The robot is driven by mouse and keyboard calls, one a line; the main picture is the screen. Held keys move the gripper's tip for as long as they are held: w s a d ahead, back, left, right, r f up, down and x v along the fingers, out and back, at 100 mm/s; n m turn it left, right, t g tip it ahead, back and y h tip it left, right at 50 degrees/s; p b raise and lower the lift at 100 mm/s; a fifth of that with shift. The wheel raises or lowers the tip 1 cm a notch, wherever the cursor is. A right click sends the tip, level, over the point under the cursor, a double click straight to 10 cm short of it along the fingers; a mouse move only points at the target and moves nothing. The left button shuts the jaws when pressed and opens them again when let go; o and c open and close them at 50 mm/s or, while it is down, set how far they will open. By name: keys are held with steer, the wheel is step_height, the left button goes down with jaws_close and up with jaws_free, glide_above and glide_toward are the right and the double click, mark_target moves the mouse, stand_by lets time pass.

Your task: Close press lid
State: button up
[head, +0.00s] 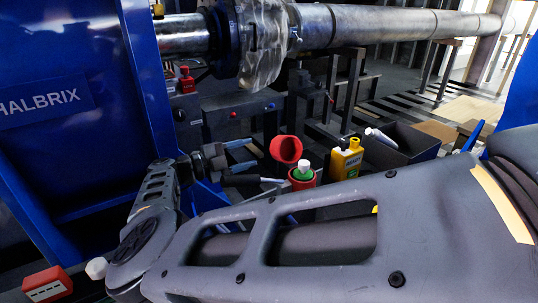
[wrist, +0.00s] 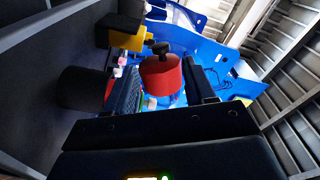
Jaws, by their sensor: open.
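The press looks like a small red round container (head: 302,183) with a green and white item in its mouth. A red lid (head: 286,149) stands raised and tilted open behind it. In the wrist view the red lid (wrist: 160,78) has a black knob and appears between the two fingers. My gripper (head: 268,165) is open and empty, just left of the lid and container. In the wrist view my gripper (wrist: 163,64) has a finger on either side of the lid. I cannot tell whether either finger touches it. My arm hides the container's lower part.
A yellow bottle (head: 347,158) stands right of the press, with a dark open bin (head: 403,142) beyond it. A blue machine panel (head: 55,110) is at left. A large metal shaft (head: 370,25) runs across the back. A red box (head: 47,285) sits at lower left.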

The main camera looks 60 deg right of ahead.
mark_target(284, 148)
steer(key=x, duration=0.7)
steer(key=shift+s+d+p, duration=0.15)
steer(key=shift+d+p, duration=0.05)
steer(key=shift+p, duration=0.15)
jaws_close()
